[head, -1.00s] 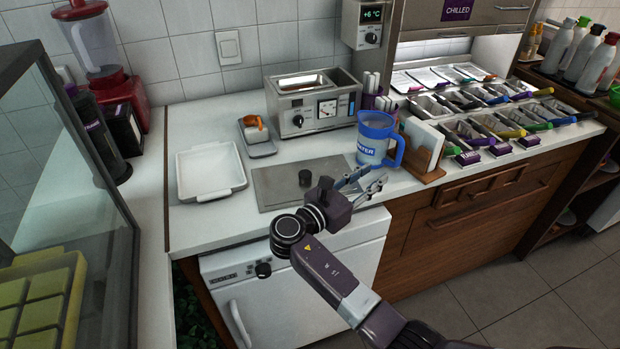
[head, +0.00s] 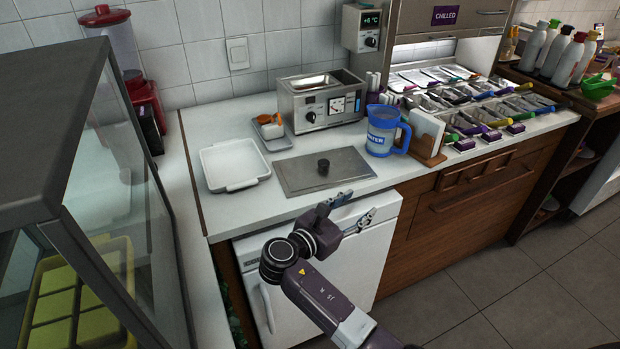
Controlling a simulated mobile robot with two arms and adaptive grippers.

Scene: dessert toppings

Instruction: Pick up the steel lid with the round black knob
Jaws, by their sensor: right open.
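My right gripper (head: 357,206) is open and empty. It is in front of the counter's front edge, below and to the right of the lid in the picture, apart from the knob. The whole lid shows. My left gripper is not in the head view.
A blue water jug (head: 382,132) stands right of the lid, by a napkin holder (head: 427,140). A steel warmer (head: 322,100) and a small tray with an orange-handled item (head: 272,131) are behind. A white tray (head: 233,186) lies left. A glass case (head: 150,200) stands far left.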

